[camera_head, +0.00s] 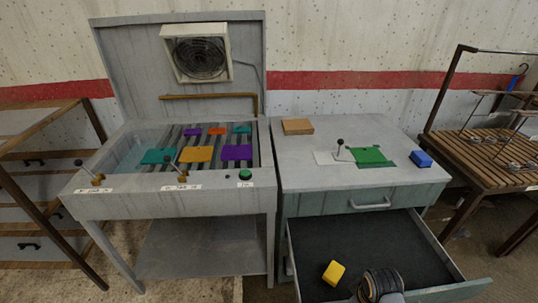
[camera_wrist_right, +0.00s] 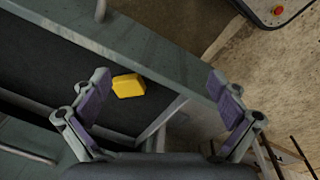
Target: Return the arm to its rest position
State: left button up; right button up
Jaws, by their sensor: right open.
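My right gripper (camera_wrist_right: 158,80) is open and empty in the right wrist view, its two fingers spread wide. A yellow block (camera_wrist_right: 128,85) lies beyond the left finger, on the dark floor of the open drawer (camera_wrist_right: 95,33). The gripper is apart from the block; I cannot tell its height. In the head view the yellow block (camera_head: 333,273) lies near the front left of the drawer (camera_head: 453,291). A dark rounded part of my arm shows at the bottom edge, right of the block; the fingers are hidden there. My left gripper is not in view.
The cabinet top (camera_head: 300,155) holds a brown block (camera_head: 297,127), a green plate (camera_head: 369,156), a lever (camera_head: 339,143) and a blue block (camera_head: 421,159). A bench (camera_head: 100,208) with coloured plates stands left. A slatted rack (camera_head: 490,160) stands right.

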jog(key=s+r+m+t, duration=0.2)
jog(key=s+r+m, duration=0.4)
jog(key=r, duration=0.1)
jog(key=s+d+f+g, duration=0.1)
jog(key=s+f, duration=0.1)
jog(key=f, duration=1.3)
jog(key=s+d+f, duration=0.1)
jog(key=s+f, duration=0.1)
jog(key=f, duration=1.2)
pick_arm(q)
jog(key=shift+s, duration=0.75)
pick_arm(e)
jog(key=s+d+f+g, duration=0.1)
jog(key=s+f, duration=1.2)
jog(key=s, duration=0.3)
jog(key=shift+s+d+f, duration=0.2)
jog(key=shift+s+f, duration=0.2)
